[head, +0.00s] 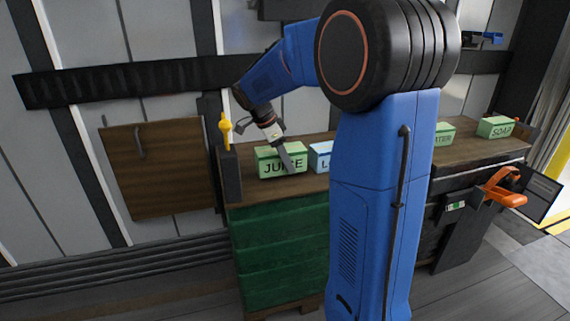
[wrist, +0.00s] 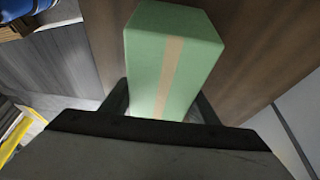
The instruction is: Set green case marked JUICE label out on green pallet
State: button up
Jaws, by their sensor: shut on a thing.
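The green case marked JUICE (head: 270,166) is on the wooden top at its left end in the head view. My gripper (head: 284,152) reaches down to it from above, with one dark finger across the front of the label. In the wrist view the green case (wrist: 172,60), with a tan tape strip, sits between the two fingers of my gripper (wrist: 163,105), which is shut on it. I cannot tell whether the case still touches the wooden top. No green pallet can be made out for certain; a green slatted front (head: 282,245) is below the wooden top.
A light blue case (head: 320,155) stands close to the right of the JUICE case, partly hidden by my arm. Green cases marked SOAP (head: 495,127) and one ending in TER (head: 444,133) stand farther right. A yellow-topped post (head: 226,130) rises at the left end. An orange handle (head: 505,188) sticks out at right.

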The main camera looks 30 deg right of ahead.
jog(key=shift+f, duration=0.75)
jog(key=shift+f, duration=0.1)
jog(key=o, duration=1.8)
jog(key=shift+o, duration=0.2)
